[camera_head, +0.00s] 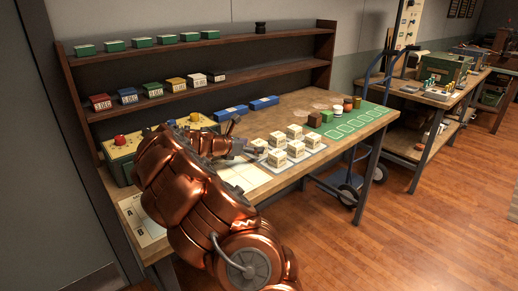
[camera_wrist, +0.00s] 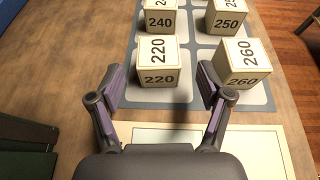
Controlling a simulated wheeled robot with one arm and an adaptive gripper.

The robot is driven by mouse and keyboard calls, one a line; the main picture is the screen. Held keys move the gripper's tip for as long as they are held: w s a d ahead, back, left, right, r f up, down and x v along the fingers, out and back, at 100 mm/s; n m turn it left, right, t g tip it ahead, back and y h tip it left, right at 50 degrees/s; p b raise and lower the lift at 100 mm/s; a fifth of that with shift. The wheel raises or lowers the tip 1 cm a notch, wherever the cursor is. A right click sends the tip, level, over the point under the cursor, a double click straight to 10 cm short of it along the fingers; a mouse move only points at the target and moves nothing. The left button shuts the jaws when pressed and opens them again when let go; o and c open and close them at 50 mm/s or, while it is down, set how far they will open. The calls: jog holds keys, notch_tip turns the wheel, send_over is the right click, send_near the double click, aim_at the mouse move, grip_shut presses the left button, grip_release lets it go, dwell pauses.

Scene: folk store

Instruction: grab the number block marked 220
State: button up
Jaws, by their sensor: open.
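The cream block marked 220 (camera_wrist: 158,62) stands on a grey mat with pale squares (camera_wrist: 186,96) in the wrist view. Its number shows on its top and near faces. My gripper (camera_wrist: 163,82) is open, its two fingers apart and pointing toward this block, which lies ahead between their lines. Nothing is between the fingers. In the head view my gripper (camera_head: 238,146) is at the left end of the cluster of cream blocks; the numbers there are too small to read.
Block 260 (camera_wrist: 236,64) stands close to the right of 220, near the right finger. Blocks 240 (camera_wrist: 160,20) and 250 (camera_wrist: 226,18) stand behind. Dark green boxes (camera_wrist: 24,145) lie at lower left. A green card (camera_head: 345,126) and shelves (camera_head: 190,90) are farther off.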

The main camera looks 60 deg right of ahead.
jog(key=shift+x, duration=2.45)
jog(key=shift+w+f, duration=0.1)
jog(key=shift+f, duration=0.05)
jog(key=shift+c, duration=0.4)
jog(key=c, duration=1.2)
